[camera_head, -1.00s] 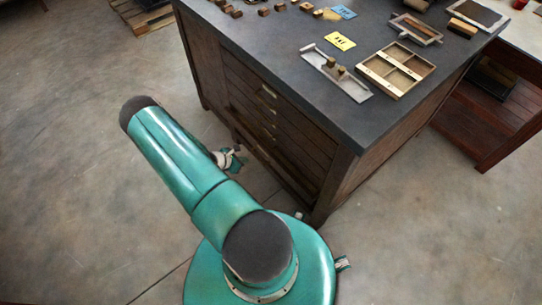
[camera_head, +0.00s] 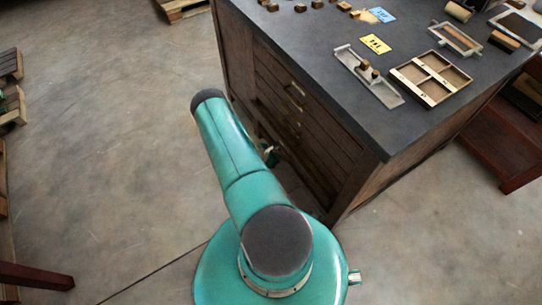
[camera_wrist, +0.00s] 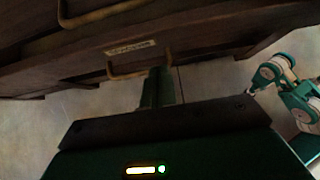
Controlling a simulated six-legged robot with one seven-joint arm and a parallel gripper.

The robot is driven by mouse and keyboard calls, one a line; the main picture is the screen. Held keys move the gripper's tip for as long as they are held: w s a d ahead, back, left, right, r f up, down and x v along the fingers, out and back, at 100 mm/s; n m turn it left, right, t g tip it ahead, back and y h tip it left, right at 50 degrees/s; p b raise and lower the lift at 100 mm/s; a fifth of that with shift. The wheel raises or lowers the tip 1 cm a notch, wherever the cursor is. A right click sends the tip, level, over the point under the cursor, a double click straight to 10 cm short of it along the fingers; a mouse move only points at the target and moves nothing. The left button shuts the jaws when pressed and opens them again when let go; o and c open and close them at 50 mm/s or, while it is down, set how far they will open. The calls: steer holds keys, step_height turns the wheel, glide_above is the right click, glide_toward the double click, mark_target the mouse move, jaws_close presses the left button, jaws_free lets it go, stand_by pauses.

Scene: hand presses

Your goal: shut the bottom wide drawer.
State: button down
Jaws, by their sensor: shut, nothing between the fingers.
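The wide cabinet's drawer fronts (camera_head: 305,125) face my arm in the head view; the lower fronts are partly hidden behind my arm. In the wrist view a low, wide wooden drawer front (camera_wrist: 85,62) spans the top, with a pale label (camera_wrist: 130,48) and a brass pull (camera_wrist: 126,74). It looks like the bottom drawer, with floor showing under it. How far it stands out cannot be told. My gripper (camera_wrist: 159,80) is shut and empty, its tips at the drawer front by the right end of the pull. Contact is unclear. In the head view it is mostly hidden by my arm.
The dark cabinet top (camera_head: 300,45) carries a divided wooden tray (camera_head: 430,78), a metal tray (camera_head: 368,77) and small blocks. A red-brown bench (camera_head: 505,140) stands at right. Bare floor (camera_head: 120,130) lies open to the left. One of my legs (camera_wrist: 285,80) shows at right in the wrist view.

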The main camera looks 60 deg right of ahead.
mark_target(292, 150)
steer(key=d, duration=0.1)
steer(key=s+d, duration=0.1)
steer(key=shift+s+d, duration=0.2)
steer(key=shift+d, duration=0.1)
steer(key=shift+s+d, duration=0.2)
steer(key=shift+d, duration=0.35)
steer(key=shift+s+d, duration=0.35)
steer(key=shift+d, duration=0.25)
steer(key=shift+s+d, duration=0.3)
steer(key=shift+d, duration=0.25)
